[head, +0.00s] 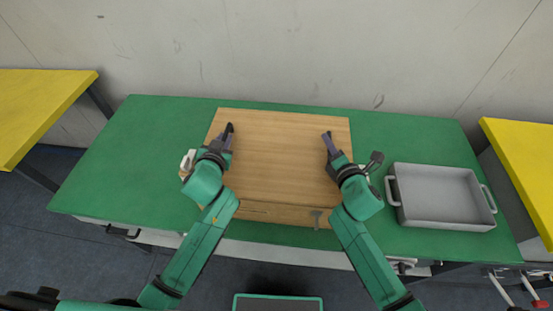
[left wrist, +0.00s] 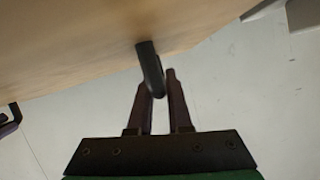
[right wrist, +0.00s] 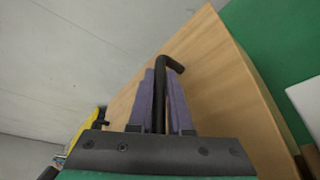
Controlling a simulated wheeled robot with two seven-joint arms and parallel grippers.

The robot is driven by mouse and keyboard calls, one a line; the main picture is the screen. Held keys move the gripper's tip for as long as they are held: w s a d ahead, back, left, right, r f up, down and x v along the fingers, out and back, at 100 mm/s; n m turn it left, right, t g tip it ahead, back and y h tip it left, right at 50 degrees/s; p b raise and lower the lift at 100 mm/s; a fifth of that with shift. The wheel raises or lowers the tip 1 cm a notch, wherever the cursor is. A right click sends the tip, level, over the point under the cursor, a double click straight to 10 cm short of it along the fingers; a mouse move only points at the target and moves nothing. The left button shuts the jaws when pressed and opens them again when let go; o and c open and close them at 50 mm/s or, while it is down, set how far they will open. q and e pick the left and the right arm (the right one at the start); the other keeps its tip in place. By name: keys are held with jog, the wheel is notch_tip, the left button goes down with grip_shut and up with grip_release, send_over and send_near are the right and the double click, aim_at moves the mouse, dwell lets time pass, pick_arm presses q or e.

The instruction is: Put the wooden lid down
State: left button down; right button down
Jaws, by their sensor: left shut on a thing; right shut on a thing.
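The wooden lid (head: 280,150) is a light-brown flat board in the middle of the green table. My left gripper (head: 228,138) is shut on the black handle near the lid's left side; this handle (left wrist: 150,62) shows between the fingers in the left wrist view. My right gripper (head: 329,142) is shut on the black handle near the right side; this handle (right wrist: 172,64) shows in the right wrist view. A wooden front face (head: 265,214) with a small grey part shows below the lid's near edge. I cannot tell whether the lid touches what is under it.
A grey tray (head: 437,198) with two handles stands empty on the right of the green table (head: 120,160). A small white object (head: 187,160) is partly hidden beside my left gripper. Yellow tables (head: 35,105) stand at both sides. The green table's left part is clear.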

pick_arm(q)
jog(key=shift+f+b, duration=0.35)
jog(key=shift+f, duration=0.25)
pick_arm(e)
jog(key=shift+f, duration=0.55)
pick_arm(q)
jog(key=c, duration=0.8)
grip_release()
jog(key=shift+s+r, duration=0.1)
jog(key=shift+c, duration=0.2)
pick_arm(e)
jog(key=c, duration=0.8)
grip_release()
jog(key=shift+s, duration=0.1)
jog(key=shift+c, duration=0.2)
jog(key=shift+r, duration=0.1)
pick_arm(q)
jog(key=v, duration=1.2)
jog(key=shift+s, duration=0.1)
pick_arm(e)
jog(key=shift+s, duration=0.15)
pick_arm(q)
jog(key=shift+a, duration=0.1)
pick_arm(e)
jog(key=v, duration=1.2)
jog(key=shift+r, duration=0.1)
